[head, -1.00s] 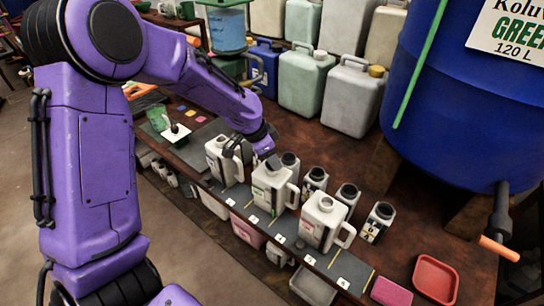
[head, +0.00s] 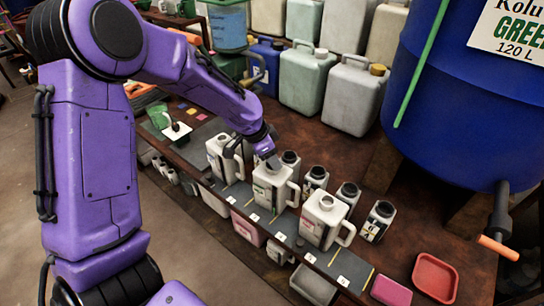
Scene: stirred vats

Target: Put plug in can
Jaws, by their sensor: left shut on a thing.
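Three white cans with handles stand in a slanting row on the bench: a rear-left can (head: 220,160), a middle can (head: 270,190) and a front can (head: 324,222). The front can's mouth is uncovered. My left gripper (head: 270,161) is at the mouth of the middle can, coming down from the upper left. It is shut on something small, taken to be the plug. The plug is hidden by the fingers, and I cannot tell whether it is inside the mouth or just above it. My right gripper is not in view.
Several small dark-necked bottles (head: 378,221) stand close behind the cans. Large jerrycans (head: 352,96) line the back, and a big blue vat (head: 450,110) stands at the right. A red tray (head: 435,278) lies front right. Numbered labels run along the bench's front edge.

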